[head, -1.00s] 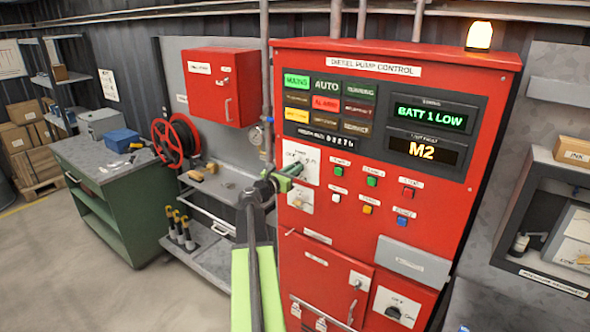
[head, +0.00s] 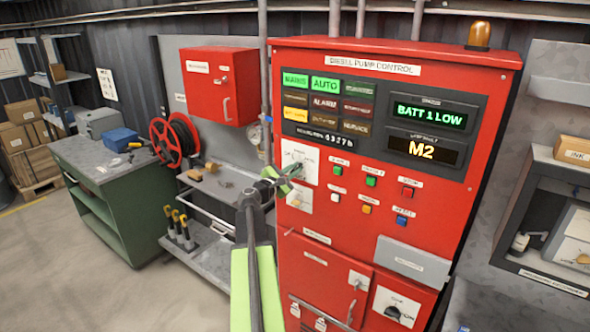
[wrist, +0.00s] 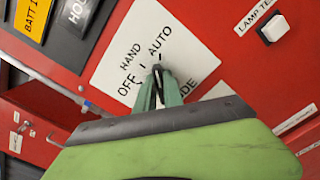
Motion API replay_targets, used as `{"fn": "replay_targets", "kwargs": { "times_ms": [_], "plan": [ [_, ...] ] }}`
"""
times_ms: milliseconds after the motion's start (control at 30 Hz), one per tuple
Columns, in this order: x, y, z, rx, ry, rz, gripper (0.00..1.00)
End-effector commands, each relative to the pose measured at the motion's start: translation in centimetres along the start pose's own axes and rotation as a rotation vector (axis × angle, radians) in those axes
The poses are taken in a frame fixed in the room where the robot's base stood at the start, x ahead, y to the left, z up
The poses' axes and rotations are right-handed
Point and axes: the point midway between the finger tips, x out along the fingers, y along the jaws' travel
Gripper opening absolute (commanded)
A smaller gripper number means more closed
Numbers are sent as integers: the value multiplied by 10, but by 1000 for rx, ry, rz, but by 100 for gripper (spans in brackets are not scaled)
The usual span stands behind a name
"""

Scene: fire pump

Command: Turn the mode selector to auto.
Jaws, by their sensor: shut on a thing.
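The mode selector is a small dark knob (wrist: 158,73) on a white plate (wrist: 185,48) marked OFF, HAND and AUTO. My gripper (wrist: 159,90) is shut on the knob, its green fingers on either side of it. The visible end of the knob lies just below the word AUTO; the rest is hidden between my fingers. In the head view my gripper (head: 289,174) meets the plate (head: 302,153) on the red pump control cabinet (head: 340,215). The AUTO lamp (head: 325,85) is lit green.
A second white plate (head: 299,200) sits below the selector, and several push buttons (head: 371,181) lie to its right. A grey pipe (head: 265,80) runs down the cabinet's left side. A lamp test button (wrist: 273,28) is near the plate.

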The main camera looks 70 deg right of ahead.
Motion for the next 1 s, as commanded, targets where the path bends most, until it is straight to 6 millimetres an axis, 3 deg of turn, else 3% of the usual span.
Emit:
{"fn": "replay_targets", "kwargs": {
  "times_ms": [400, 933, 967, 1000],
  "plan": [
    [0, -6, 1, 178, -4, -11, 0],
    [0, -6, 1, 198, -4, -11, 0],
    [0, -6, 1, 198, -4, -11, 15],
    [0, -6, 1, 197, -4, -11, 21]
  ]
}}
